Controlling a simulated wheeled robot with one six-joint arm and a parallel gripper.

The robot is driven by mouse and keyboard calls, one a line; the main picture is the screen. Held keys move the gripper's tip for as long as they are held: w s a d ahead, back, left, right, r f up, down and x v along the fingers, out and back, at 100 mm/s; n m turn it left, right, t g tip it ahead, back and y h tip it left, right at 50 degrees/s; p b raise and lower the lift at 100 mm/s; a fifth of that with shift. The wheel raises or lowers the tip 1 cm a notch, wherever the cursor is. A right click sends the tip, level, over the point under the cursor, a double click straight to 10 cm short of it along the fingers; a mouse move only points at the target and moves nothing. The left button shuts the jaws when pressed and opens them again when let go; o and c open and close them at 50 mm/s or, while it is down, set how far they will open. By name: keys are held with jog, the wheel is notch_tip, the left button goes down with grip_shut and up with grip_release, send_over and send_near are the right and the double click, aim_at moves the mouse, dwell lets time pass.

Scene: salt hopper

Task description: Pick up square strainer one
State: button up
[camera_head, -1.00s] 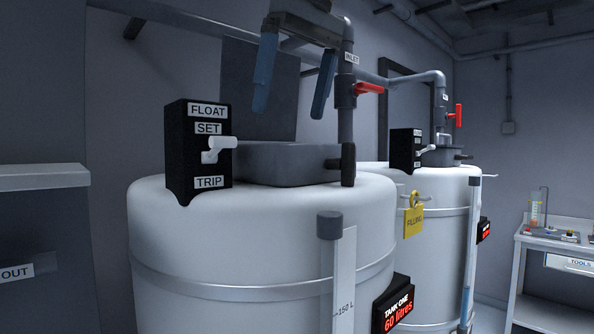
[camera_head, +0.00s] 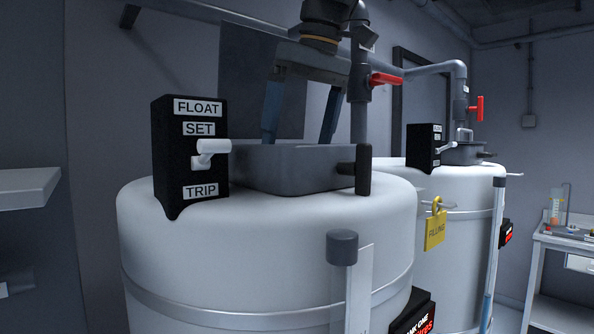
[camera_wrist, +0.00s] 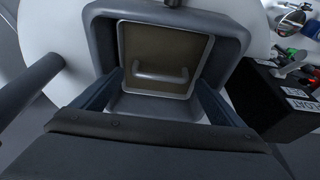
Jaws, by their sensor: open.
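Square strainer one (camera_wrist: 160,48) shows in the wrist view as a pale-framed square with brown mesh and a bar handle (camera_wrist: 160,78). It sits inside the grey square opening (camera_wrist: 240,28) on top of the near white tank. In the head view the strainer is hidden behind the wall of this grey box (camera_head: 290,170). My gripper (camera_head: 298,138) is above the opening, its blue fingers reaching down at the box. In the wrist view my open gripper (camera_wrist: 160,90) has one finger on each side of the handle, apart from it.
A black float box (camera_head: 190,150) with a white lever stands left of the opening. A grey pipe (camera_head: 360,110) with a red valve handle (camera_head: 386,79) rises at its right. A tool bench (camera_head: 575,240) is far right.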

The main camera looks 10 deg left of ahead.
jog(key=shift+w+a+f, duration=0.1)
jog(key=shift+a+f, duration=0.05)
jog(key=shift+f, duration=0.35)
jog(key=c, duration=1.7)
jog(key=shift+c, duration=0.4)
jog(key=shift+r, duration=0.1)
